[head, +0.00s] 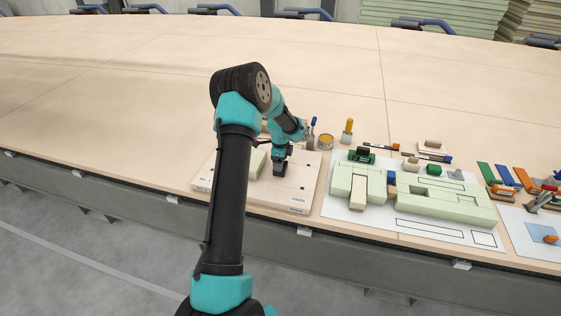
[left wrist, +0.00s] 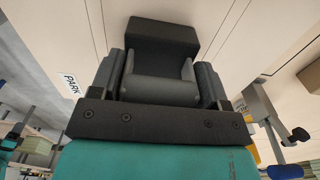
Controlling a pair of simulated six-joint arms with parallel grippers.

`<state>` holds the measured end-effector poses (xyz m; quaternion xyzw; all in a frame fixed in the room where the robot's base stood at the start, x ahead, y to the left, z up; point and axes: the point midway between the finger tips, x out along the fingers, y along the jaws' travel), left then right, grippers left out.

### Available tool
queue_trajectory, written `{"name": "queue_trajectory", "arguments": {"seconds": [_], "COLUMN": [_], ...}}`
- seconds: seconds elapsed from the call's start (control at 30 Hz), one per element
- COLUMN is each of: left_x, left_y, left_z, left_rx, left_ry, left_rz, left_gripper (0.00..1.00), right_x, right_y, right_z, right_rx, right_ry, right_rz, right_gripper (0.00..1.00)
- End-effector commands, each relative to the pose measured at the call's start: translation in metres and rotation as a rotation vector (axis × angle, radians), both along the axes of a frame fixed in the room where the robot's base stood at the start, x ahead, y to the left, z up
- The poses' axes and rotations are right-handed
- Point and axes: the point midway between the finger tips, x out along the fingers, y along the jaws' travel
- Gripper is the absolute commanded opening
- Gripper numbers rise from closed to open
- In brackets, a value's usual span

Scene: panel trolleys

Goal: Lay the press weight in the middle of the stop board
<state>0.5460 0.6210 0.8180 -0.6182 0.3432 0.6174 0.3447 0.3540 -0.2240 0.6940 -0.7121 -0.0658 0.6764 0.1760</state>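The stop board (head: 238,197) is a pale wooden board near the table's front edge, partly hidden behind my left arm. A pale green block (head: 257,162) sits on it. My left gripper (head: 281,157) is over the right part of the board. In the left wrist view the gripper (left wrist: 160,88) has its fingers close on both sides of the press weight (left wrist: 162,42), a dark block with a grey bar. The weight shows in the head view as a small black block (head: 283,168) under the gripper; whether it touches the board cannot be told. My right gripper is not in view.
A white sheet with pale green blocks (head: 446,205) lies right of the board. A yellow-rimmed tin (head: 326,142) and a yellow-topped bottle (head: 348,130) stand behind. A PARK label (left wrist: 71,84) shows in the wrist view.

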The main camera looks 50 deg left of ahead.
Motion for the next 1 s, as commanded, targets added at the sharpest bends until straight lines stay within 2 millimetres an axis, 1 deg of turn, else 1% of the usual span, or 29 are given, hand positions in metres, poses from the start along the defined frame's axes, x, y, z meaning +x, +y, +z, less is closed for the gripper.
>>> {"name": "queue_trajectory", "arguments": {"seconds": [0.03,0.23,0.43,0.57,0.67,0.77,0.87,1.0], "left_x": [0.000,0.000,-0.001,-0.001,0.000,0.000,0.000,0.000], "left_y": [0.000,0.000,-0.001,-0.001,-0.001,0.000,-0.001,0.000], "left_z": [0.000,-0.001,-0.002,0.001,0.007,0.020,0.036,0.063], "left_rx": [0.000,-0.001,-0.003,-0.002,-0.001,0.000,0.000,0.001], "left_ry": [0.000,0.001,0.003,0.002,0.000,0.000,-0.002,-0.002], "left_rz": [0.000,0.000,0.000,0.000,0.000,0.000,0.000,0.000], "left_gripper": [0.74,0.94,0.95,0.95,0.95,0.95,0.95,0.95], "right_x": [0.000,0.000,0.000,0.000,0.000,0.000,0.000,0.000], "right_y": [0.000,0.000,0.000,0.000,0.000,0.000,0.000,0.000], "right_z": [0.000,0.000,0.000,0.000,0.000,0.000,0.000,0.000], "right_rx": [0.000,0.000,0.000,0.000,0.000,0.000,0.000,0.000], "right_ry": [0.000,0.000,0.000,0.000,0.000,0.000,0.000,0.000], "right_rz": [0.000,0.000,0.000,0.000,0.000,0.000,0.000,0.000], "right_gripper": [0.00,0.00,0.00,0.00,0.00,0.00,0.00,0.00]}}
